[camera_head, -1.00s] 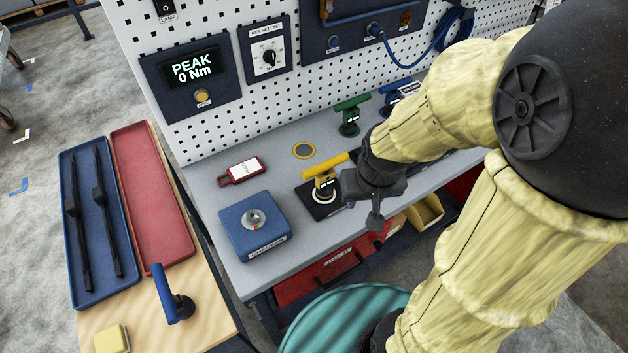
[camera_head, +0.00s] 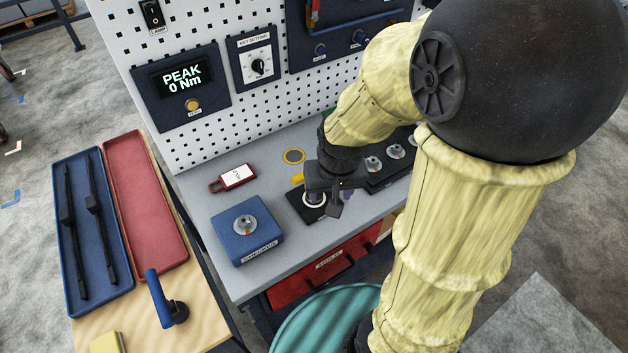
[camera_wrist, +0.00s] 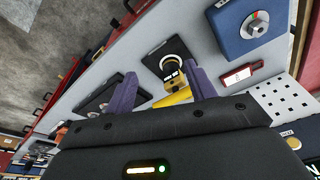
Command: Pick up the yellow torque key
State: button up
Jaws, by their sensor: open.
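The yellow torque key stands upright in a dark square holder on the grey bench. In the head view only the end of its yellow handle (camera_head: 297,178) shows, the rest hidden by my gripper (camera_head: 330,193). In the wrist view the torque key (camera_wrist: 176,97) lies between the two purple fingers of my gripper (camera_wrist: 160,74), its handle close to the palm side. The fingers are spread apart, with visible space around the key. I cannot tell whether either finger touches it.
The blue checker block (camera_head: 246,231) and a red tag (camera_head: 233,178) lie left of the key. A dark rack with several silver fittings (camera_head: 395,151) is to the right. The pegboard (camera_head: 210,135) rises behind. A blue-handled key (camera_head: 160,298) stands on the wooden side table.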

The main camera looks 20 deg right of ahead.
jog(key=w+r+m+g+p, duration=0.1)
jog(key=w+r+m+p, duration=0.2)
jog(key=w, duration=0.3)
jog(key=w+r+m+g+p, duration=0.1)
jog(key=w+r+m+p, duration=0.2)
jog(key=w+m, duration=0.2)
jog(key=shift+w+a+r+m, duration=0.3)
jog(key=shift+w+r, duration=0.1)
jog(key=shift+w, duration=0.15)
notch_tip(320, 180, down, 12)
jog(key=p, duration=0.3)
jog(key=shift+d+f, duration=0.1)
jog(key=shift+f, duration=0.1)
jog(key=shift+w+d+f+p, duration=0.1)
jog(key=shift+f+p, duration=0.65)
jog(key=shift+f, duration=0.55)
jog(key=shift+d+f+p, duration=0.1)
jog(key=shift+f+p, duration=0.6)
jog(key=shift+f, duration=0.55)
grip_shut()
